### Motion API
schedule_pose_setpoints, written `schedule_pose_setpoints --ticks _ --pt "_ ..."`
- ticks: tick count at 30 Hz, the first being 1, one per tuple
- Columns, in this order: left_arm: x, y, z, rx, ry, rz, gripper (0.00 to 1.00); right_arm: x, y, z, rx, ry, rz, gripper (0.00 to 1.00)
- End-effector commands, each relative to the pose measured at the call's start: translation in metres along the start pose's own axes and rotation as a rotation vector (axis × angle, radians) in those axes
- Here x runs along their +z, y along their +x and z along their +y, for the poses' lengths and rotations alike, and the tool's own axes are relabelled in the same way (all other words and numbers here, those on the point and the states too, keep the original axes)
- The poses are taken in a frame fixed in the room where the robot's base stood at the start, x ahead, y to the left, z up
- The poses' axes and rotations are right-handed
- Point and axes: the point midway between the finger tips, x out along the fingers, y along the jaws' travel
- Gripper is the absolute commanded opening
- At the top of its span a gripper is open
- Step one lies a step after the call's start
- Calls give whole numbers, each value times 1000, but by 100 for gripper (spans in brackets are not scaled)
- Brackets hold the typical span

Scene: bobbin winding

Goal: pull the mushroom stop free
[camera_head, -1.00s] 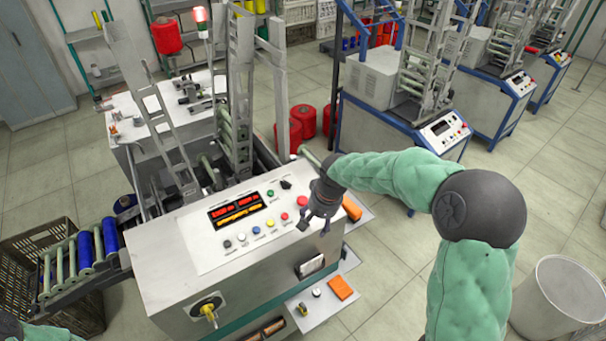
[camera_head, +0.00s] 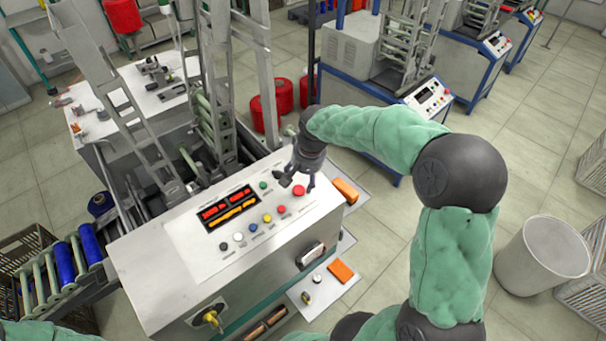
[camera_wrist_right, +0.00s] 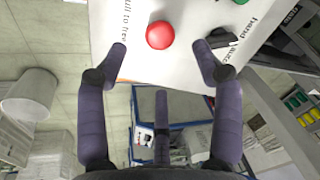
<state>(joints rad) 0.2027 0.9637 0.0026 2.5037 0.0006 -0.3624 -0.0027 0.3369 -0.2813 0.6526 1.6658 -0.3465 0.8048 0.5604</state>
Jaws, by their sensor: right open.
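The mushroom stop (camera_head: 299,191) is a round red button on the right end of the white control panel (camera_head: 185,245). In the right wrist view the mushroom stop (camera_wrist_right: 160,35) is a red dome ahead of the fingertips, beside printed text. My right gripper (camera_head: 297,183) is pointed down just above and behind it. In the right wrist view the gripper (camera_wrist_right: 159,58) is open, its fingers spread to either side of the dome, with nothing between them. I cannot tell whether any finger touches the dome. My left gripper is out of view.
Close to the stop are a smaller red button (camera_head: 282,209), a yellow button (camera_head: 267,218), a green button (camera_head: 263,185) and a red-orange display (camera_head: 229,208). Metal frames rise behind the panel. A pale bin (camera_head: 541,262) stands on the floor at right.

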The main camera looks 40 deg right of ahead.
Motion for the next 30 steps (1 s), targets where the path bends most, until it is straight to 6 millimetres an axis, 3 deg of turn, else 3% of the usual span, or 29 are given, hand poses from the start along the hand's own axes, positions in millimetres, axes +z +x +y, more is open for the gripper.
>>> schedule_pose_setpoints --ticks 21,30 --pt "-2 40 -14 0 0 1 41 0 64 0 0 1 0 67" --pt "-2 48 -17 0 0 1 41 0 78 0 -1 0 1 67"
